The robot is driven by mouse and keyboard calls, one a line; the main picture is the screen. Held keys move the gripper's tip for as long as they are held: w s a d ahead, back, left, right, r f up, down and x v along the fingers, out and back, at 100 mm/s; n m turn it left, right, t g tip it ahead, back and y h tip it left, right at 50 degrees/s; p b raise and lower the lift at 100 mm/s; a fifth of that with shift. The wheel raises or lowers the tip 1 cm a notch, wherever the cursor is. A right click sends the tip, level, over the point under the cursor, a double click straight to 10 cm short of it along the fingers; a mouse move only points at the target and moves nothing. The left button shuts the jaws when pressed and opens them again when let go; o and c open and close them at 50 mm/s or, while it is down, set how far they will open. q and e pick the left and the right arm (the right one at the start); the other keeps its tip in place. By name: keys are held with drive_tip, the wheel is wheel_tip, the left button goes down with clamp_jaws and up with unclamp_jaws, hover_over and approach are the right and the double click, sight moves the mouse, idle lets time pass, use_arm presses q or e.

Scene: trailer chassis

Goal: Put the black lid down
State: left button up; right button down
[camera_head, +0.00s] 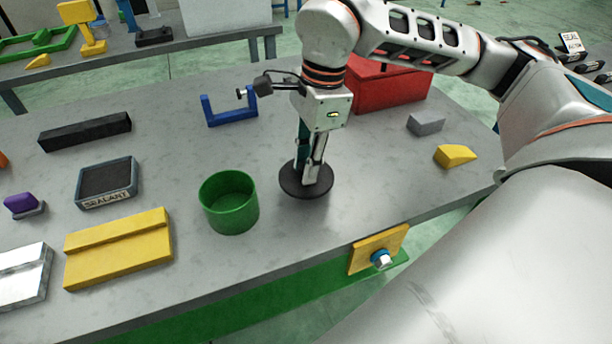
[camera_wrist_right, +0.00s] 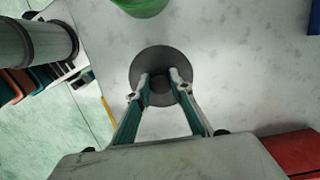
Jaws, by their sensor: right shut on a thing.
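The black lid (camera_head: 292,184) is a flat dark disc just right of the green round container (camera_head: 229,203) in the head view. It lies flat, at or just above the grey table; I cannot tell whether it touches. In the right wrist view the lid (camera_wrist_right: 160,58) shows as a dark round disc with a knob in its middle. My right gripper (camera_head: 314,180) points down over the lid, and its fingers (camera_wrist_right: 160,82) are shut on the lid's knob. The green container is open at the top and also shows at the top of the wrist view (camera_wrist_right: 142,5). My left gripper is not in view.
A blue bracket (camera_head: 230,112) and a red box (camera_head: 388,88) stand behind the lid. A yellow wedge (camera_head: 454,156) and a grey block (camera_head: 426,124) lie to the right. A yellow stepped plate (camera_head: 118,249) and a sealant tray (camera_head: 106,184) lie left. Table around the lid is clear.

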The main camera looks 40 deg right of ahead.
drive_tip(key=shift+f, duration=1.8)
drive_tip(key=shift+f, duration=0.1)
drive_tip(key=c, duration=1.8)
unclamp_jaws()
drive_tip(key=shift+f, duration=0.1)
drive_tip(key=r, duration=0.4)
drive_tip(key=d+r+p, duration=0.1)
drive_tip(key=r, duration=0.7)
drive_tip(key=shift+s+d+r, duration=0.15)
drive_tip(key=shift+s+d, duration=0.05)
drive_tip(key=shift+d, duration=0.15)
